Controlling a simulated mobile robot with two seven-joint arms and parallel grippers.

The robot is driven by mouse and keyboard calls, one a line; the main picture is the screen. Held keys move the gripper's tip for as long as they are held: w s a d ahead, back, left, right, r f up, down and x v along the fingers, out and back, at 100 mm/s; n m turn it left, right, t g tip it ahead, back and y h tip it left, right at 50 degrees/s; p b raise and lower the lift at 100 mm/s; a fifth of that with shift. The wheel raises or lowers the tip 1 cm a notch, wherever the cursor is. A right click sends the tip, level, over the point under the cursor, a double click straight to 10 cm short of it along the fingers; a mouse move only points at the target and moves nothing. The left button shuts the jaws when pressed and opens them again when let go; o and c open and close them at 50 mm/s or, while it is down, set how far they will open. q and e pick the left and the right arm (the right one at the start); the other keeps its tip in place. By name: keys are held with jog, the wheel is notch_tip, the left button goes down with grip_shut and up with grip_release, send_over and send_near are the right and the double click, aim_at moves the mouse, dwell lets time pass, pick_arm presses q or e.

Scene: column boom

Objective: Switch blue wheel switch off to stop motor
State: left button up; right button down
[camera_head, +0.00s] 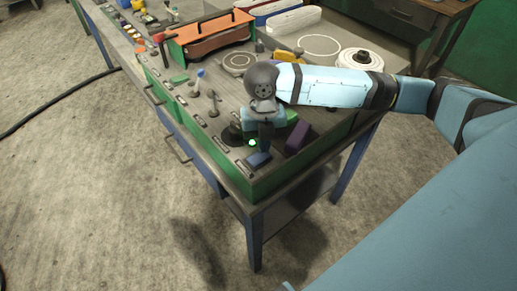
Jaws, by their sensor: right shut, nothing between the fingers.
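My right arm (330,88) comes in from the right over the workbench. Its gripper (262,146) points down at the near corner of the bench's control panel and is shut, with nothing held. A small blue piece (258,160) shows right at the fingertips; I cannot tell whether it is the blue wheel switch or whether the fingers touch it. A green light (252,142) glows beside the fingers. A dark round part (232,136) sits just left of the gripper. The gripper hides part of the panel, and I cannot make out the motor. My left gripper is not in view.
A blue-topped lever (201,73) and several small switches line the panel to the left. A purple block (298,137) stands right of the gripper. An orange-framed tray (211,38) and a white round part (360,60) lie farther back. The floor in front is clear.

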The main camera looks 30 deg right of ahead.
jog(key=shift+f, duration=0.7)
dwell(0.3)
notch_tip(320, 180, up, 6)
jog(key=p, duration=0.6)
jog(key=shift+f, duration=0.25)
jog(key=shift+r+p, duration=0.6)
jog(key=shift+p, duration=0.2)
jog(key=shift+r, duration=0.25)
jog(key=shift+f, duration=0.1)
jog(key=shift+a, duration=0.1)
